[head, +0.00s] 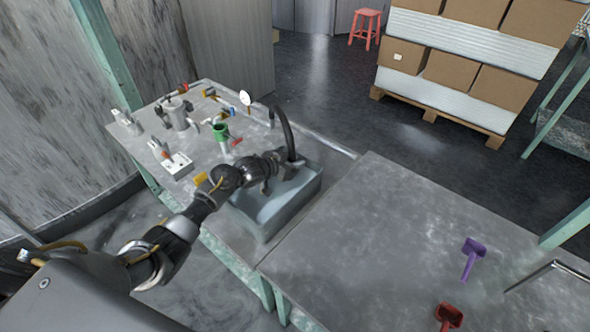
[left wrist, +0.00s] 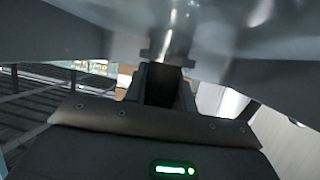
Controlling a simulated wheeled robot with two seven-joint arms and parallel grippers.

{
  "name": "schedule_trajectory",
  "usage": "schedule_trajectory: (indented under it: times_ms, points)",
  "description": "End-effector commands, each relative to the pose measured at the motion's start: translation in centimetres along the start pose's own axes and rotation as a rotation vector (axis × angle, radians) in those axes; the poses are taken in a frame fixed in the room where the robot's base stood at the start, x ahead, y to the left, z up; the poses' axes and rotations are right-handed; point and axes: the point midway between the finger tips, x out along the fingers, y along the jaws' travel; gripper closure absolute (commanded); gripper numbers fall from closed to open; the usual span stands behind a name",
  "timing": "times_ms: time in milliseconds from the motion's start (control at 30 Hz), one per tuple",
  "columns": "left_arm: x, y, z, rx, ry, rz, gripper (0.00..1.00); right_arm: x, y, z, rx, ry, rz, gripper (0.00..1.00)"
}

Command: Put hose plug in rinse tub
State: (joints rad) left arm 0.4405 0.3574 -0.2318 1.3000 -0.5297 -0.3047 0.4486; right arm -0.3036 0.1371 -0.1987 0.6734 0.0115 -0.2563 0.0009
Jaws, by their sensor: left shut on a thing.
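The grey rinse tub (head: 268,216) stands between the cluttered bench and the large table. My left gripper (head: 279,176) is over the tub's back part, its fingers low at the opening. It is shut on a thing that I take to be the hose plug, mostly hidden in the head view. In the left wrist view, a small pale metallic piece (left wrist: 167,42) shows just beyond the dark fingers (left wrist: 163,83), against grey surfaces. A black curved hose (head: 285,125) rises right behind the gripper; whether it joins the held thing is unclear. My right gripper is not in view.
The bench (head: 215,170) holds a metal pot (head: 178,115), a green cup (head: 221,132), a round gauge (head: 246,97) and a small white fixture (head: 178,166). The large table (head: 380,235) is mostly clear, with purple (head: 472,256) and red (head: 448,315) items at right.

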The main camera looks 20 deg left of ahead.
Motion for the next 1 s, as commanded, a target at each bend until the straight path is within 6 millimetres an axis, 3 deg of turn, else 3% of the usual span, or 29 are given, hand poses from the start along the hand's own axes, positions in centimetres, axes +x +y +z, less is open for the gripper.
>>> schedule_trajectory:
  times_ms: [200,467,867,900,1000]
  points:
    - [0.5,-0.2,0.2,0.001,0.002,-0.001,1.0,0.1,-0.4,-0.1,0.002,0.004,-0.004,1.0]
    - [1.8,-0.3,3.0,-0.001,0.001,-0.002,1.0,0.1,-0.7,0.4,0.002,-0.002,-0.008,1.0]
    - [1.9,-0.3,3.5,0.001,0.002,-0.001,1.0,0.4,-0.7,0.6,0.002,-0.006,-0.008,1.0]
    - [1.9,-0.3,3.4,0.001,0.001,-0.001,0.69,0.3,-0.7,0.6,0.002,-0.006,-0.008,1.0]
    - [1.9,-0.2,3.4,0.001,0.001,-0.001,0.56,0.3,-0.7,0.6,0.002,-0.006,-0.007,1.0]
